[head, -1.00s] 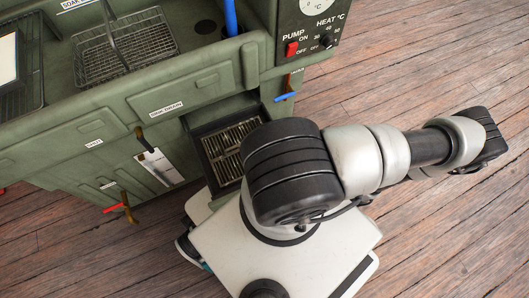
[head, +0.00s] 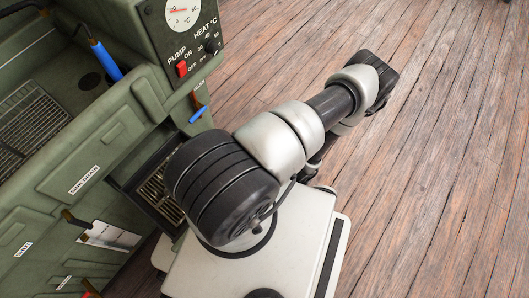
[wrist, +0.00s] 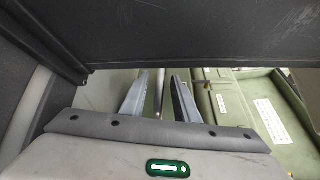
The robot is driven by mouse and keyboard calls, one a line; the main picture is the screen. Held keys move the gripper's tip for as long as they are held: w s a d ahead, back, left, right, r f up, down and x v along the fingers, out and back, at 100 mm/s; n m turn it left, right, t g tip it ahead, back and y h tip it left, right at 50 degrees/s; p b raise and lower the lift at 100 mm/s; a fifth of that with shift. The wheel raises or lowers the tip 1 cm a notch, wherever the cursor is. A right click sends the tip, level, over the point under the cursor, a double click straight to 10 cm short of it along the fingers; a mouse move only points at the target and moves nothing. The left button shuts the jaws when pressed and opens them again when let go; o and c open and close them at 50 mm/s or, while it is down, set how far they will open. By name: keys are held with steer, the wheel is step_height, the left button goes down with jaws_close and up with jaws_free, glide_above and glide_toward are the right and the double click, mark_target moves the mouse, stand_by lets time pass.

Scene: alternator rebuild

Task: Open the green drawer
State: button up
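No drawer that I can identify for certain as the green drawer shows in these views. The green washing machine (head: 125,130) stands at the left in the head view, with an open recess in its front holding a dark grated tray (head: 153,188), partly hidden behind my arm. In the head view my arm reaches to the upper right and my gripper is not visible. In the wrist view my gripper (wrist: 162,76) has its two grey fingers apart. A thin grey rod shows between them; I cannot tell whether it touches them.
A red pump switch (head: 181,69) and a dial are on the machine's control box. In the wrist view, a dark panel (wrist: 190,30) crosses the top and green surfaces with white labels lie right. Plank floor (head: 440,180) is clear at right.

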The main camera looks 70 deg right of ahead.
steer(key=v, duration=1.7)
